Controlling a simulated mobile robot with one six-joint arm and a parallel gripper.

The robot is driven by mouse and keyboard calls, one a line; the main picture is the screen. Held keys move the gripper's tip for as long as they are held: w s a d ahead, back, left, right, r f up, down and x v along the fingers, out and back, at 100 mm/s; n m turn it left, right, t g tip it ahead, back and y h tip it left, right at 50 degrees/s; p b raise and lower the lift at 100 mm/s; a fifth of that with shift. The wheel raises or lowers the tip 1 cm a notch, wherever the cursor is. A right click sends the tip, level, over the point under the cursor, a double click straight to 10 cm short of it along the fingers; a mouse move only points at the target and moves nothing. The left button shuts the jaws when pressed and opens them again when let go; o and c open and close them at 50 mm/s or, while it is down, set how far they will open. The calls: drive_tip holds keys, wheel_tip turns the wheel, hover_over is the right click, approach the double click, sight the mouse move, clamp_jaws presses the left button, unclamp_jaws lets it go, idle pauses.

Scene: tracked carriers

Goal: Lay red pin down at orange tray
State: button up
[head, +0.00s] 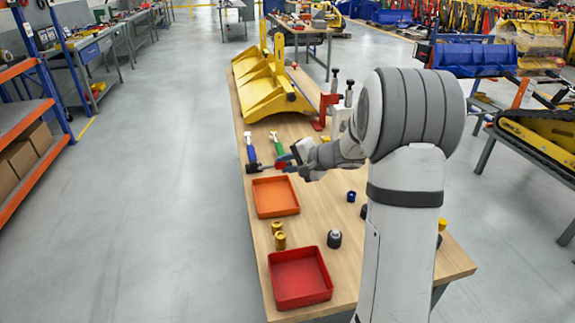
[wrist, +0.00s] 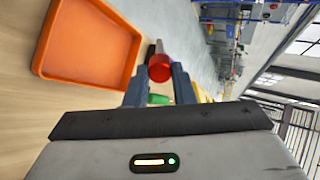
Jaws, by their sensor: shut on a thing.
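My gripper (wrist: 160,75) is shut on the red pin (wrist: 159,67), which shows between the two fingers in the wrist view. A narrower dark end of the pin points away from the camera. The orange tray (head: 275,197) lies on the wooden table in the head view and looks empty. It also shows at the upper left of the wrist view (wrist: 88,45), beside the held pin. In the head view my gripper (head: 285,162) is past the tray's far edge, above the table; the pin is hard to make out there.
A red tray (head: 300,278) lies at the near end of the table, with brass pins (head: 279,240) and a dark pin (head: 334,239) around it. Tools with blue (head: 251,152) and green (head: 277,144) handles lie near my gripper. Yellow buckets (head: 270,92) stand farther back.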

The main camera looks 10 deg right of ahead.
drive_tip(key=shift+s+d+f+b, duration=0.1)
drive_tip(key=shift+d+f+b, duration=0.05)
drive_tip(key=shift+b, duration=0.15)
drive_tip(key=shift+f+b, duration=0.3)
drive_tip(key=shift+b, duration=0.05)
wheel_tip(320, 180, down, 8)
drive_tip(key=b, duration=0.9)
drive_tip(key=o, duration=1)
drive_tip(key=shift+o, duration=0.2)
drive_tip(key=v, duration=0.8)
drive_tip(key=shift+f, duration=0.1)
